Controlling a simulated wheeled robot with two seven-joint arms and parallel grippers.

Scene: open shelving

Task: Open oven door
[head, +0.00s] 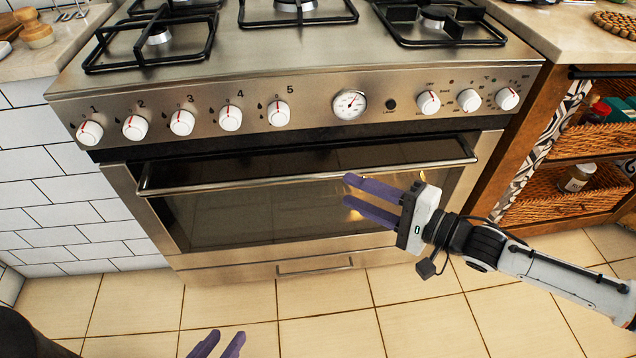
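The oven door (185,225) is a dark glass pane in a steel frame under the knob panel, and it looks closed. Its steel bar handle (240,182) runs across the top of the door. My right gripper (347,190) reaches in from the right in front of the door. Its two purple fingers are apart, with nothing seen between them. The upper fingertip shows just below the handle; whether it touches I cannot tell. My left gripper (228,337) shows only its purple fingers at the bottom edge. They are apart and empty, over the floor.
The knob panel (318,107) with white knobs and a dial lies above the door. A drawer (225,275) sits below it. Wooden shelving with wicker baskets (553,195) stands at right, a white tiled wall (60,190) at left. The tiled floor (330,335) in front is clear.

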